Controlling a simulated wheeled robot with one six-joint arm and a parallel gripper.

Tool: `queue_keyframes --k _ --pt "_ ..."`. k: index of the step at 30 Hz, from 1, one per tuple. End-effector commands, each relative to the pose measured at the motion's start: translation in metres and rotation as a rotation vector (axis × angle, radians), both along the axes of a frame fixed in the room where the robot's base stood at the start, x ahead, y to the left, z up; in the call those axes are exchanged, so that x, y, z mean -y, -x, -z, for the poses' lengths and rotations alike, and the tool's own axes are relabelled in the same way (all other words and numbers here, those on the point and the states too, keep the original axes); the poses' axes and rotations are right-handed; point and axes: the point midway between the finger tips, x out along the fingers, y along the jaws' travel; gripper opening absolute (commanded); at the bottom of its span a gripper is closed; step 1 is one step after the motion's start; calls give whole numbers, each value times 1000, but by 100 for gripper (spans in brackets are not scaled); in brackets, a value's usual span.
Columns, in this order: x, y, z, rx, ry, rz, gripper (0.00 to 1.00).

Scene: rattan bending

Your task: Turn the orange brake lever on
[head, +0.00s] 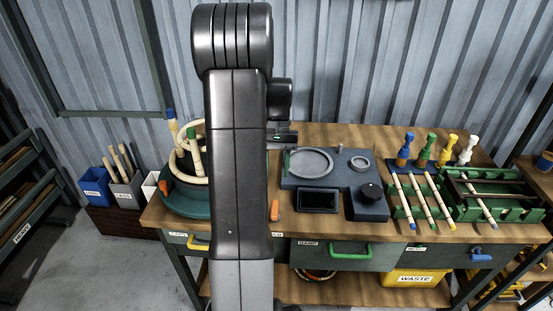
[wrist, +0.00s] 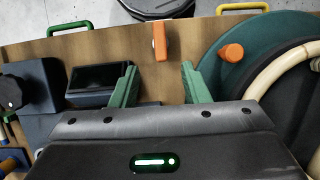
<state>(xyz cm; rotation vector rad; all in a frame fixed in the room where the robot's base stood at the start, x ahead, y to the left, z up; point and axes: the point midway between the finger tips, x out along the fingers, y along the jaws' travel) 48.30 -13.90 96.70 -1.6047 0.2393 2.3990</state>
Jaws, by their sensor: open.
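An orange lever (head: 274,210) stands at the front edge of the wooden bench, just right of my arm in the head view. In the wrist view the orange lever (wrist: 159,42) stands beyond the fingertips, roughly in line with the gap between them. My gripper (wrist: 160,82) is open and empty, its two green fingers apart and not touching the lever. A second orange piece, a knob (wrist: 231,53), sits on the rim of the dark green turntable (wrist: 217,40); this knob also shows in the head view (head: 165,188). My arm hides part of the turntable in the head view.
Rattan rings (head: 190,150) and coloured-tipped sticks stand on the turntable. A dark blue station (head: 330,190) with a screen and a black knob is to the right. Green racks (head: 425,205) with sticks lie farther right. Drawers with green (head: 350,250) and yellow (head: 197,242) handles are below the bench edge.

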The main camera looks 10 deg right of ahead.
Motion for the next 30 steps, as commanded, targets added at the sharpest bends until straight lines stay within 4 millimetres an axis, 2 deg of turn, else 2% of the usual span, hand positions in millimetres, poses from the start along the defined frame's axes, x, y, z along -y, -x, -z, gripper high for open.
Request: queue_keyframes --k 3,6,20,26,30 --pt "2 -7 -15 4 1 0 42" --pt "3 -9 -23 2 1 0 42" --pt "3 -10 -25 0 0 0 42" --pt "2 -6 -17 -3 -1 0 42" --pt "-1 1 2 -4 -2 -1 42"
